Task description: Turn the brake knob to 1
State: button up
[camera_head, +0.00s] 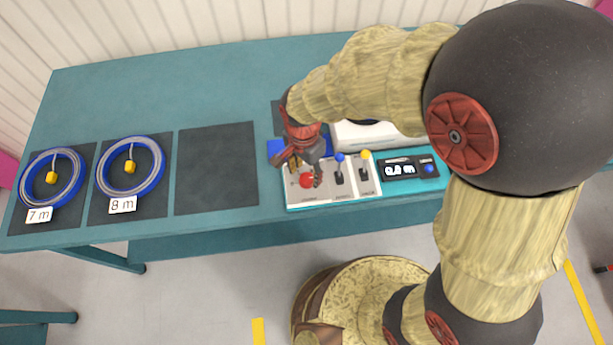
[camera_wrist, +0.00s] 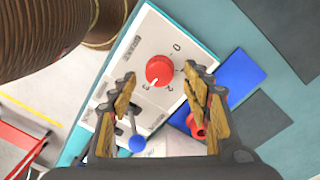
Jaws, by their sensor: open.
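The round red brake knob (camera_head: 306,181) sits on the left part of the light control panel (camera_head: 330,195). In the wrist view the knob (camera_wrist: 159,70) has a white mark pointing to the lower left. Printed digits ring it; a 0 is readable at upper right, while the others are small and I cannot read them surely. My gripper (camera_head: 304,170) is over the knob. In the wrist view its open fingers (camera_wrist: 160,76) stand on either side of the knob, with gaps showing; I cannot tell their exact height above the panel.
A blue-tipped lever (camera_wrist: 137,143) is close to the left finger. A yellow-tipped lever (camera_head: 365,155) and a dark display box (camera_head: 410,168) lie to the right. Two blue cable reels (camera_head: 52,178) (camera_head: 131,167) rest on dark mats at left; another mat (camera_head: 216,168) is empty.

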aim_at(306, 180)
jog(key=shift+f+b, duration=0.3)
jog(key=shift+f, duration=1.05)
jog(key=shift+c, duration=1)
jog(key=c, duration=1)
jog(key=shift+o, duration=0.2)
